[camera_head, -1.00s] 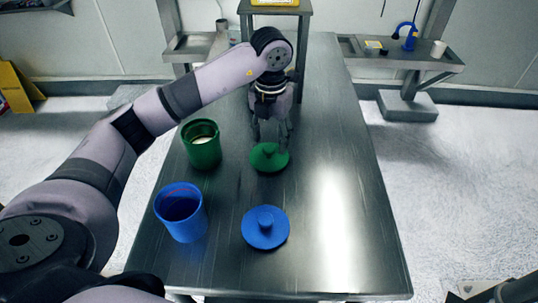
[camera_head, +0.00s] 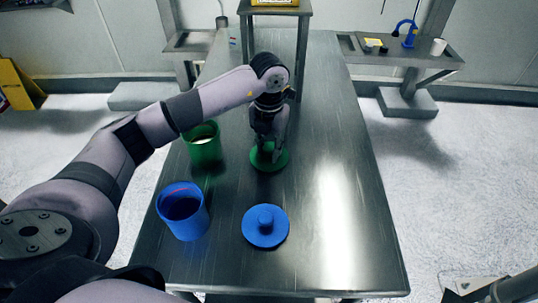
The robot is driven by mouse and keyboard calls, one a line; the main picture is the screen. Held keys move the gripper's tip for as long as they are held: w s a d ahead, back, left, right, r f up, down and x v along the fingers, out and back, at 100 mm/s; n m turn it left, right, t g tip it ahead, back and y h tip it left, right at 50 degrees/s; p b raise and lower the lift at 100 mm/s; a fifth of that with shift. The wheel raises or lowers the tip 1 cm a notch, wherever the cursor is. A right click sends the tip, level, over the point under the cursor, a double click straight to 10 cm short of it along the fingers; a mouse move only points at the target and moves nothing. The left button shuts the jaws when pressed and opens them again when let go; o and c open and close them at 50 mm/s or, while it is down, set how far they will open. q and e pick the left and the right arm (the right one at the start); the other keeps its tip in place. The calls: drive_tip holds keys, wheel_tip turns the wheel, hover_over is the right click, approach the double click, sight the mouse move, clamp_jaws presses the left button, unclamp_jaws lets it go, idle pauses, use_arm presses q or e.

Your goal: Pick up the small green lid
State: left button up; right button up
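The small green lid (camera_head: 269,163) lies on the steel table, beyond the blue lid and to the right of the green container. My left gripper (camera_head: 268,149) points down right over the green lid, with its fingers around the lid's knob area. The fingers hide the knob, and I cannot tell whether they are closed on it.
The green container (camera_head: 204,150) stands open, partly behind my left arm. The open blue container (camera_head: 184,217) stands nearer, with the blue lid (camera_head: 265,226) to its right. The right side of the steel table (camera_head: 345,210) is clear.

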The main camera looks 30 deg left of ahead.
use_arm(q)
clamp_jaws()
use_arm(e)
drive_tip(key=shift+a, duration=0.15)
